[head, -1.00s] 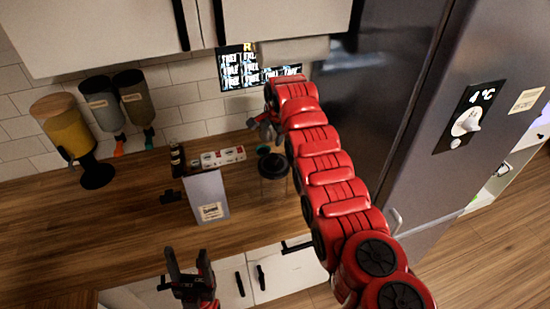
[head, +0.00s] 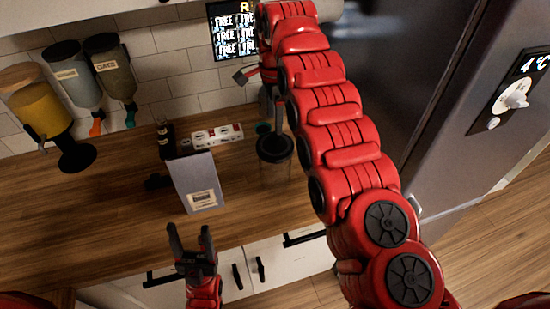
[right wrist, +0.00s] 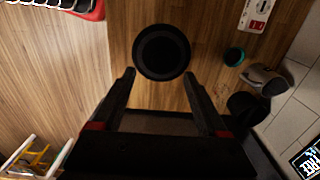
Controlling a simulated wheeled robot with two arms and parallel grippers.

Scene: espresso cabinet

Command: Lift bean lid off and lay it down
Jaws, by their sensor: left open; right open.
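The bean lid (head: 274,148) is round and black and sits on top of a clear jar (head: 274,173) on the wooden counter. In the right wrist view the lid (right wrist: 162,52) is a dark disc just beyond my fingertips, apart from them. My right gripper (head: 271,106) is open and empty, above and behind the lid in the head view. In the right wrist view its two fingers (right wrist: 160,75) are spread with nothing between them. My left gripper (head: 189,232) is open and empty at the counter's front edge, left of the jar.
A grey upright panel (head: 198,183) with a label stands left of the jar. A white box (head: 217,135), a small teal item (head: 262,128) and a dark bottle (head: 165,138) stand behind. Dispensers (head: 40,108) are at the left, a fridge (head: 455,120) at the right. The left counter (head: 90,215) is bare.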

